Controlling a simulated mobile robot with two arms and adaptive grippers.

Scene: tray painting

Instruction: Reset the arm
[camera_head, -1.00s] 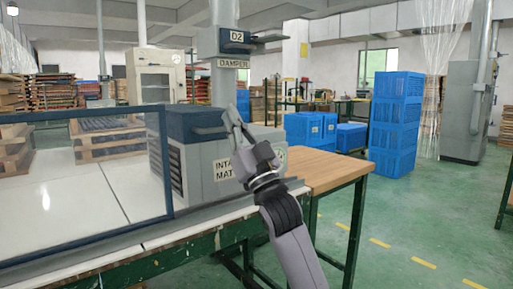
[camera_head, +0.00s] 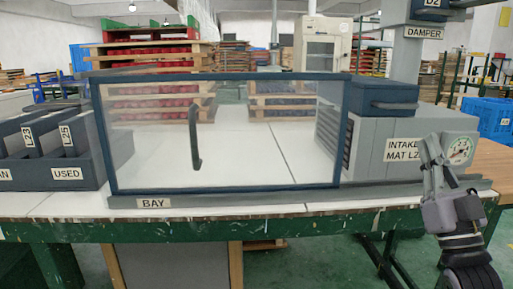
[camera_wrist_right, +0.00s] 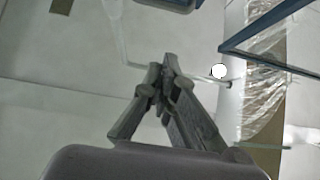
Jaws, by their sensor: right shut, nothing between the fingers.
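My right gripper (camera_head: 433,143) is raised at the right side of the head view, in front of the grey intake box (camera_head: 375,150) and left of its round gauge (camera_head: 460,150). Its fingers point up and are shut with nothing between them. In the right wrist view the fingers (camera_wrist_right: 168,62) also show, closed together at the tips, with ceiling behind them. My left gripper is not in view.
A glass-fronted bay (camera_head: 225,188) with a dark handle (camera_head: 195,140) stands on the bench. A dark rack (camera_head: 50,175) labelled USED is at the left. Stacked pallets (camera_head: 150,55) stand behind. A damper post (camera_head: 425,15) rises at the back right. Green floor shows below the bench.

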